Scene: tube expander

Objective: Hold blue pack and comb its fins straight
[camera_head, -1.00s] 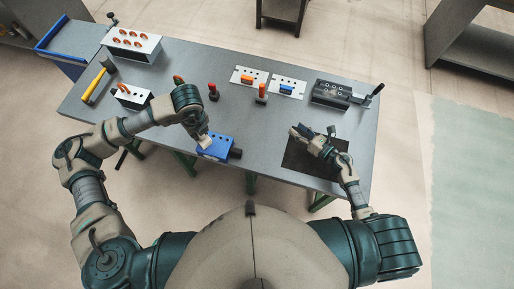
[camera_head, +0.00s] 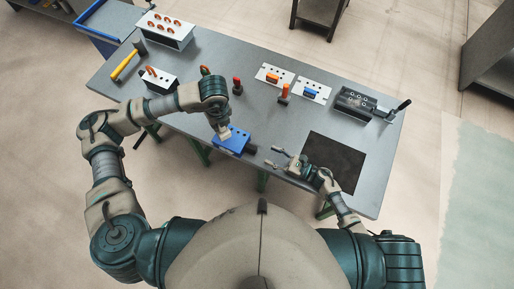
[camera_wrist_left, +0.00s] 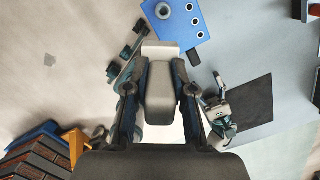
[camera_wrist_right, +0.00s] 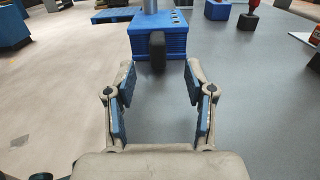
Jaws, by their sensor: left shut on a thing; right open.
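The blue pack (camera_head: 233,139), a blue block with dark holes on top, lies near the front edge of the bench. A black piece (camera_head: 250,148) sticks out of its right side. In the right wrist view the pack (camera_wrist_right: 170,42) shows a ribbed front face. The pack also shows in the left wrist view (camera_wrist_left: 185,30). My right gripper (camera_head: 276,158) is open and empty, to the right of the pack and pointing at it. I cannot tell which thing is the comb.
A dark mat (camera_head: 333,163) lies at the right. Behind stand red-handled (camera_head: 237,86) and orange-handled (camera_head: 284,92) tools, white plates with orange (camera_head: 262,72) and blue (camera_head: 322,95) pieces, and a black fixture (camera_head: 355,101). A yellow-handled hammer (camera_head: 125,66) lies at left.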

